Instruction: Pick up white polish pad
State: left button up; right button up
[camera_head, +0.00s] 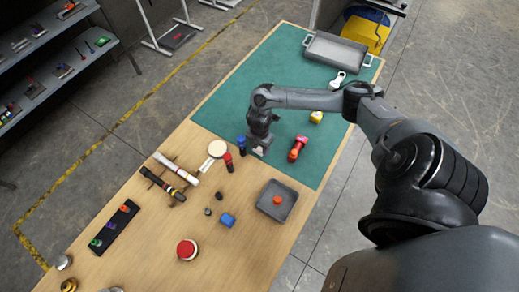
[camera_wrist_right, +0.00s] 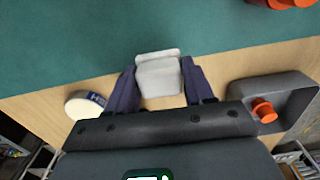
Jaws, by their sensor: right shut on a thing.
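The white polish pad (camera_wrist_right: 158,75) is a pale, blocky piece with a flat top plate in the right wrist view. My right gripper (camera_wrist_right: 160,88) is shut on it, with one dark finger on each side. In the head view the right gripper (camera_head: 259,148) points down by the edge of the green mat, and a bit of the pad (camera_head: 257,152) shows under it. I cannot tell whether the pad touches the table. My left gripper is in neither view.
A blue bottle (camera_head: 241,145) and red-topped bottle (camera_head: 229,162) stand close left of the gripper, beside a white round piece (camera_head: 217,148). A red tool (camera_head: 297,148) lies right. A grey tray (camera_head: 262,205) is nearer.

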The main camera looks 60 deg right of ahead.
jog(key=s+d+r, duration=0.7)
jog(key=s+d, duration=0.1)
jog(key=shift+d+b, duration=0.15)
jog(key=shift+b, duration=0.15)
jog(key=shift+r, duration=0.1)
